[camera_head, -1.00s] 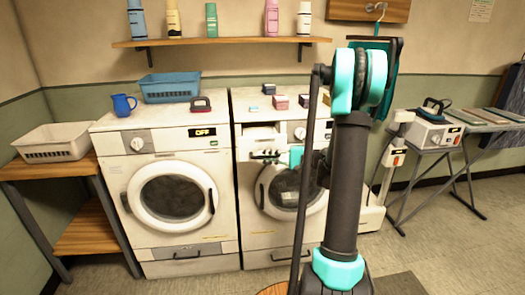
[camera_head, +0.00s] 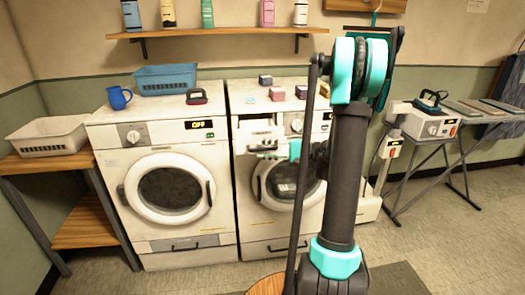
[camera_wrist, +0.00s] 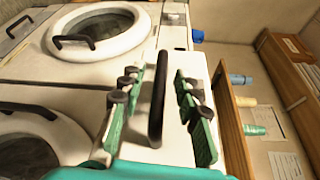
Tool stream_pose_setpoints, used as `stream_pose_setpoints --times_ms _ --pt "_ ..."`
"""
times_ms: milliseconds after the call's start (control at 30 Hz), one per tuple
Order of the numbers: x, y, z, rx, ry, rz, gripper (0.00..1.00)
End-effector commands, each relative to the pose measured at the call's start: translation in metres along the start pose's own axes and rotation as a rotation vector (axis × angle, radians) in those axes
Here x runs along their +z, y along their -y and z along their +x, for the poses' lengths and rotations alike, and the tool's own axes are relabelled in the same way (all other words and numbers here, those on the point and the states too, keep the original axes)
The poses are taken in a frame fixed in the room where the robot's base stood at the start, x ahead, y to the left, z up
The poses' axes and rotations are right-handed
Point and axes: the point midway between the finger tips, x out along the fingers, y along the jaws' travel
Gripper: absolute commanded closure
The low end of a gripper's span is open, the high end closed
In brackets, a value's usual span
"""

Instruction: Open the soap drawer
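The soap drawer (camera_head: 266,137) is at the upper left of the right-hand white washer and stands pulled out, with its open top showing behind its front. Its dark bar handle (camera_head: 263,149) crosses the drawer front. In the wrist view the handle (camera_wrist: 157,98) runs between the two teal fingers of my gripper (camera_wrist: 165,105), with a gap on each side, over the white drawer front (camera_wrist: 168,140). My gripper is open and holds nothing. In the head view my arm hides part of the washer, and the fingertips do not show clearly.
The right washer's round door (camera_head: 288,187) is just below the drawer. Small boxes (camera_head: 278,94) lie on its top. The left washer (camera_head: 165,175) carries a blue basket (camera_head: 165,81) and blue jug (camera_head: 119,98). An ironing board (camera_head: 465,122) stands at the right.

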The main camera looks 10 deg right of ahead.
Motion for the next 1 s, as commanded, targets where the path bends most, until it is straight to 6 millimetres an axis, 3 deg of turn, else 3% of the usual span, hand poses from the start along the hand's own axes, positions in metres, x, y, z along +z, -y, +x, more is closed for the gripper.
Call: stream_pose_setpoints --times_ms 500,700,1000 --pt "-0.001 0.0 -0.096 -0.001 -0.004 0.0 0.68" --pt "0.0 0.0 -0.11 0.0 -0.002 0.0 0.68" --pt "0.0 0.0 -0.111 0.0 -0.001 0.0 0.68"
